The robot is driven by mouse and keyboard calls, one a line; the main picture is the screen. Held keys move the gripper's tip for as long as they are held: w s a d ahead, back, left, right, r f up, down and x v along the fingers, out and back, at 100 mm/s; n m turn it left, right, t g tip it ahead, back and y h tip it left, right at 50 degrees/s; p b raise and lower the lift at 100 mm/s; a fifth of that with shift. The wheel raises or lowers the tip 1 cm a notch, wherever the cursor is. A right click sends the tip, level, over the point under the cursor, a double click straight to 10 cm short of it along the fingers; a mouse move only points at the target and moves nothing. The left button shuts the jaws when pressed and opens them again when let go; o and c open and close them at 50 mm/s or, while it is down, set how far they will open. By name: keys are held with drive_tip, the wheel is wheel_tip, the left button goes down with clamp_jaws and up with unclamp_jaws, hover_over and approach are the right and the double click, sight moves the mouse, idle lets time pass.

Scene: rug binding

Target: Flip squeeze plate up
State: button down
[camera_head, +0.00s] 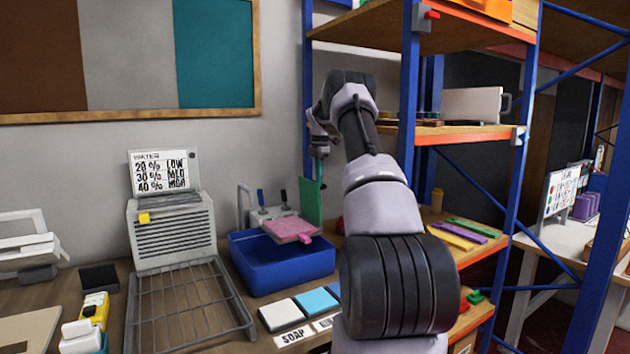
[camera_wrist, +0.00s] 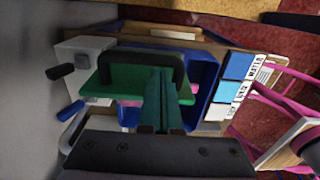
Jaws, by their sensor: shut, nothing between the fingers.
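A green plate (camera_head: 309,202) stands roughly upright at the back right of a blue basin (camera_head: 285,266). In the wrist view, the green plate (camera_wrist: 112,88) shows a dark arched handle (camera_wrist: 128,57) along it. A pink piece (camera_head: 290,229), flat with a small tab, lies over the basin; it is mostly hidden under the green plate in the wrist view. My gripper (camera_head: 320,172) is above and beside the green plate's upper edge. Its fingers (camera_wrist: 161,78) are together and empty, pointing over the plate. I cannot tell whether they touch it.
A white tap unit (camera_head: 266,214) with dark and blue levers stands behind the basin. A blue shelf post (camera_head: 409,90) and shelves are close to my arm on the right. Soap and water pads (camera_head: 283,315) lie in front, and a wire rack (camera_head: 188,305) is at left.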

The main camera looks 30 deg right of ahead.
drive_tip(key=shift+d+f, duration=0.1)
drive_tip(key=shift+d, duration=0.6)
